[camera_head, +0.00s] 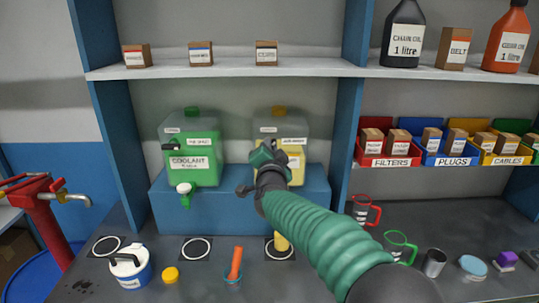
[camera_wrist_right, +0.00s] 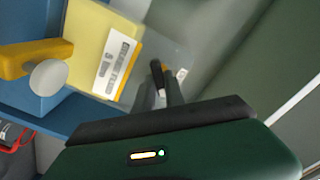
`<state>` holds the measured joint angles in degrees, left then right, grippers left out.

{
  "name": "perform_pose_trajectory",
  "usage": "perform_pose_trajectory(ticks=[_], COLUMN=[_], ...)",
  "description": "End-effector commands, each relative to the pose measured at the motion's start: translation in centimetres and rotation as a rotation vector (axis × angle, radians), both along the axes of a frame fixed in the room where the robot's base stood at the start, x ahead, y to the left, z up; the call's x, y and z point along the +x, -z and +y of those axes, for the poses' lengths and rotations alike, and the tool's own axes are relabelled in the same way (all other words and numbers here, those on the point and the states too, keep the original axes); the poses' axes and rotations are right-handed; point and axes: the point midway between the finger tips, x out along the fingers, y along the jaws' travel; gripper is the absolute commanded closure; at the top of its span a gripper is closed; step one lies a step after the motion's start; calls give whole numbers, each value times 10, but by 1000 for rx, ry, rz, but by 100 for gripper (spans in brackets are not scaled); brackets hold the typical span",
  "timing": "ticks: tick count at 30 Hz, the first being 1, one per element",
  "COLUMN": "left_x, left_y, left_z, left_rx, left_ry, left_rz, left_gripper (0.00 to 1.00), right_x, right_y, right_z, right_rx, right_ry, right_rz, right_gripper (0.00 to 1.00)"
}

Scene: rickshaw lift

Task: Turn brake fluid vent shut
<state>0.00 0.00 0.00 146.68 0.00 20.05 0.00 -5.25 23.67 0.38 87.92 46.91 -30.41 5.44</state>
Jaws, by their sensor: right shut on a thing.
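The brake fluid tank (camera_head: 297,168) is clear with yellow fluid and stands on a blue ledge, right of the coolant tank. In the right wrist view its yellow part (camera_wrist_right: 85,40) bears a brake fluid label, with a yellow tap (camera_wrist_right: 35,58) with a pale round knob at left. My left gripper is out of view.
The coolant tank (camera_head: 193,160) stands to the left. A shelf (camera_head: 230,68) hangs above.

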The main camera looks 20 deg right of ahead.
Motion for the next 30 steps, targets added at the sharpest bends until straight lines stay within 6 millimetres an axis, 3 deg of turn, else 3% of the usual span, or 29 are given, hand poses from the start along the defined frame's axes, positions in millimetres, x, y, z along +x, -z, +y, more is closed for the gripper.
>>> perform_pose_trajectory(ticks=[1, 18, 30], left_x=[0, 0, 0], left_y=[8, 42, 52], left_z=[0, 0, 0], left_rx=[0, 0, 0], left_ry=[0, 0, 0], left_rz=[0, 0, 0], left_gripper=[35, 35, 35], right_x=[0, 0, 1], right_y=[11, 13, 13], right_z=[1, 1, 1], right_rx=[43, 528, 697], right_ry=[-3, -3, -2], right_rz=[0, -137, -183], right_gripper=[100, 100, 100])
